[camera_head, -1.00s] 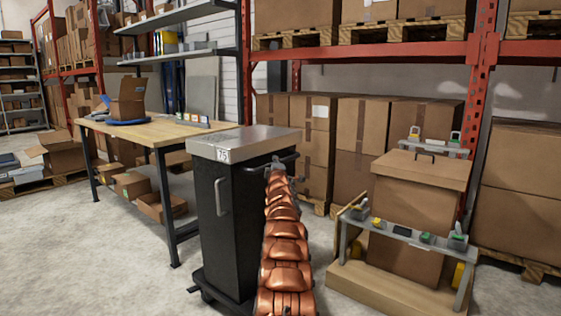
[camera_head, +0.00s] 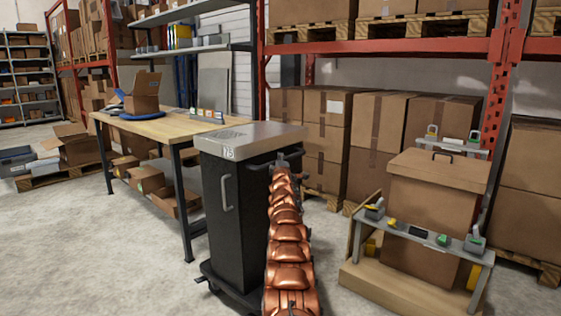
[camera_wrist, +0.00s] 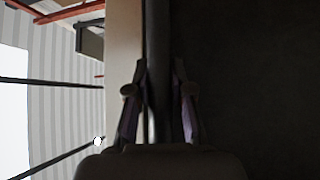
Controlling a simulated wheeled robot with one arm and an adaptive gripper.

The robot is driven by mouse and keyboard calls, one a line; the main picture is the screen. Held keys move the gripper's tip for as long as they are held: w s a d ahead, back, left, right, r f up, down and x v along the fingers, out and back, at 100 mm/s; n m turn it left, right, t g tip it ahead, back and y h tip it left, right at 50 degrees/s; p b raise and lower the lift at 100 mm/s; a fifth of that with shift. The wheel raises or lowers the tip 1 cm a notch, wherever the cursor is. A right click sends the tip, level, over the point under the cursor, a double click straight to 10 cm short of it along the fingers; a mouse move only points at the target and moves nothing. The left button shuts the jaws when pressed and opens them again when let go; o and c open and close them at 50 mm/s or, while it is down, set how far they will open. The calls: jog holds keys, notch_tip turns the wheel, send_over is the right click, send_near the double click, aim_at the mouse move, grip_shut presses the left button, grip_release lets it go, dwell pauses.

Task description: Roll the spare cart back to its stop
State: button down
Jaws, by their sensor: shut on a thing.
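The cart (camera_head: 228,215) is a tall black cabinet on castors with a grey metal top and a label that seems to read 75. It stands upright on the floor in the middle of the head view. A dark push bar runs along its right side near the top. In the wrist view my gripper (camera_wrist: 160,100) is shut on the dark bar (camera_wrist: 158,45), one finger on each side of it. In the head view my copper-coloured arm reaches to that bar and hides part of the cart's right side. I cannot make out a stop for the cart.
A wooden workbench (camera_head: 160,127) with an open carton (camera_head: 141,95) stands left of the cart. A large box on a wooden stand (camera_head: 400,290) with grey rails is to the right. Racks with stacked cartons (camera_head: 375,130) stand behind. Bare concrete floor (camera_head: 90,250) lies at the front left.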

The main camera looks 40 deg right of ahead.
jog(key=c, duration=1)
grip_release()
jog(key=shift+w+a+f, duration=0.1)
jog(key=shift+w+f, duration=0.05)
jog(key=shift+f, duration=0.05)
jog(key=shift+c, duration=0.2)
jog(key=shift+r, duration=0.1)
jog(key=shift+r, duration=0.1)
